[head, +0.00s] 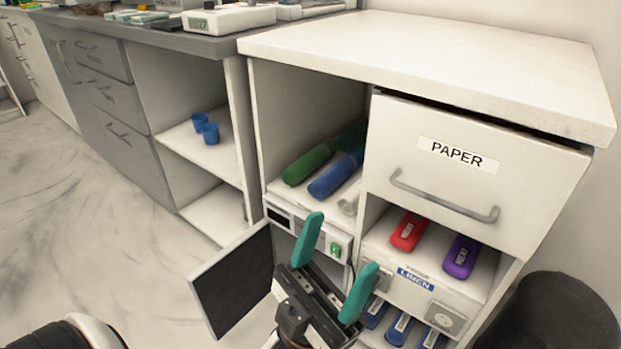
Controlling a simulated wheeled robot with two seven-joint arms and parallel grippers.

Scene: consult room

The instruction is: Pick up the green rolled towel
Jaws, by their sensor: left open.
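The green rolled towel (309,163) lies on the open shelf of the white cabinet, left of the blue rolled towel (336,175). Its rounded near end faces out and its far part runs back into shade. My left gripper (334,266) has teal fingers spread apart with nothing between them. In the picture it is below the green towel, in front of the cabinet and apart from the towel. My right gripper is not in view.
Below the shelf, a dark-fronted door (236,281) stands open beside my gripper. The PAPER drawer (473,172) is at right, above red (408,231) and purple (461,256) items. A black bin (548,315) stands lower right.

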